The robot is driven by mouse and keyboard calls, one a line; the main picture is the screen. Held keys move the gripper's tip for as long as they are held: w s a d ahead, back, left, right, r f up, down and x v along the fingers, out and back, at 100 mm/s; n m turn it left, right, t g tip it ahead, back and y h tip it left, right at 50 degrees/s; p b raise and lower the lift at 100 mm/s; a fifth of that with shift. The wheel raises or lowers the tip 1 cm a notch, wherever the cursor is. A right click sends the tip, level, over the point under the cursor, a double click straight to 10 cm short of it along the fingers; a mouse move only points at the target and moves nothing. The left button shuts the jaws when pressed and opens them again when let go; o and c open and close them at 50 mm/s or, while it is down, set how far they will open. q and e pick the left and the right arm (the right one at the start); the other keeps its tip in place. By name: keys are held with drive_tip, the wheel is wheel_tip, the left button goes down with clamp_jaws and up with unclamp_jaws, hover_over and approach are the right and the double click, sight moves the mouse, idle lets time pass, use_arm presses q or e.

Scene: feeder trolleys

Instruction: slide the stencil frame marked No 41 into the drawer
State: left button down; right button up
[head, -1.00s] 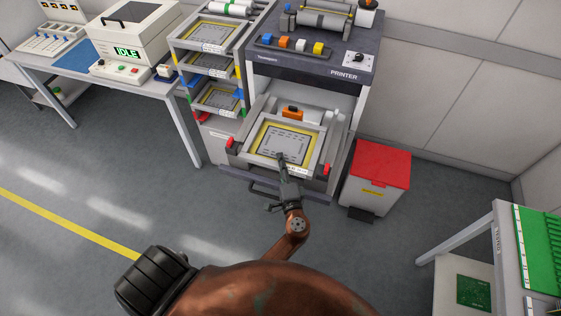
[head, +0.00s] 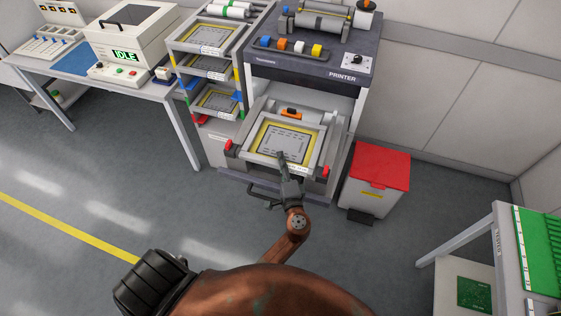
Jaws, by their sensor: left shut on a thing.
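The stencil frame (head: 279,140) is a light grey frame with a yellow inner border and a grey sheet. It lies nearly flat on the printer's pulled-out drawer (head: 236,163), between red clamps at its left (head: 229,145) and right (head: 326,171). Its back edge reaches an orange block (head: 291,113). Its front label is too small to read and partly hidden. My left gripper (head: 283,163) is shut on the frame's front edge; the fingertips overlap the frame in the picture. My right gripper is not in view.
The printer (head: 345,76) stands behind the drawer. A rack (head: 205,73) with several similar frames stands to its left. A white bin with a red lid (head: 380,165) stands close on the right. A bench (head: 40,62) is farther left. Floor in front is clear.

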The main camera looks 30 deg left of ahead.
use_arm(q)
drive_tip(key=shift+w+a, duration=0.15)
drive_tip(key=shift+w, duration=0.35)
drive_tip(key=c, duration=1.7)
unclamp_jaws()
drive_tip(key=shift+c, duration=0.2)
drive_tip(key=shift+o, duration=0.3)
drive_tip(key=o, duration=1)
drive_tip(key=shift+s+f, duration=0.1)
drive_tip(key=shift+r, duration=0.2)
drive_tip(key=shift+r, duration=0.4)
drive_tip(key=shift+v, duration=4.05)
